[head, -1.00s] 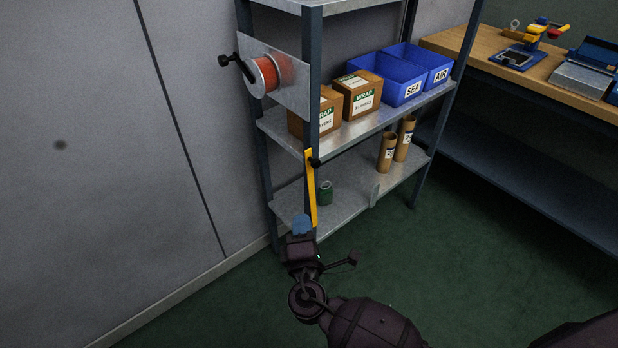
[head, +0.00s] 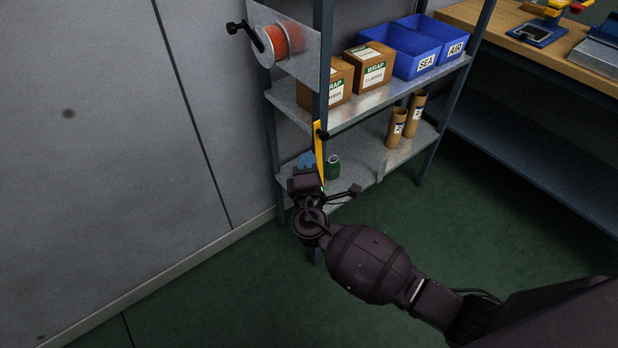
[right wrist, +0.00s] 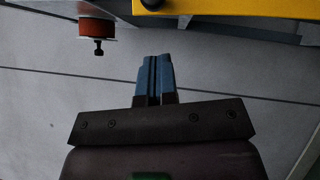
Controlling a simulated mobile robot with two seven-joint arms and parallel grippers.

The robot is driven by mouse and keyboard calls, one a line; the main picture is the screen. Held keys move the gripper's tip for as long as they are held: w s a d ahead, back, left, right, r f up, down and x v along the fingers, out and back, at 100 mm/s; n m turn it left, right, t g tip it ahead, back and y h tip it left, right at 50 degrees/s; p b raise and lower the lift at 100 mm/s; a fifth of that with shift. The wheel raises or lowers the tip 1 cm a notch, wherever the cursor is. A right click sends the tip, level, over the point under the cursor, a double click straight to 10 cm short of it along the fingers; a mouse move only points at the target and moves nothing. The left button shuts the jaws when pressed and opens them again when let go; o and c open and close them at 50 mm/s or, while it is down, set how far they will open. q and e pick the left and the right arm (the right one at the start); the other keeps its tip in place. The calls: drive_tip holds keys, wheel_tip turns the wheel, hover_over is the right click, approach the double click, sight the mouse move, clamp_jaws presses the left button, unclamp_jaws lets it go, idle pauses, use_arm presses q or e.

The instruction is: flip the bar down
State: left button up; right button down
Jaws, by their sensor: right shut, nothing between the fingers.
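The yellow bar (head: 319,148) is on the front post of the metal shelf, with a black knob near its upper end. It runs roughly downward along the post, and its lower end is hidden behind my right gripper in the head view. In the right wrist view the bar (right wrist: 190,6) crosses the top right edge. My right gripper (head: 307,160) is at the bar's lower part, just left of it; contact cannot be told. Its blue fingers (right wrist: 155,77) are shut together and empty. My left gripper is out of view.
An orange reel (head: 274,42) with a black crank sticks out at the shelf's upper left. Wrap boxes (head: 371,66) and blue bins (head: 408,50) fill the middle shelf. A green can (head: 333,168) and cardboard tubes (head: 397,128) stand below. The green floor in front is clear.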

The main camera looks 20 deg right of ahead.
sight(318, 133)
drive_tip(key=w+d, duration=0.1)
drive_tip(key=w+d+r, duration=0.1)
drive_tip(key=d, duration=0.1)
drive_tip(key=shift+w+d, duration=0.3)
drive_tip(key=shift+w, duration=0.05)
drive_tip(key=shift+d, duration=0.1)
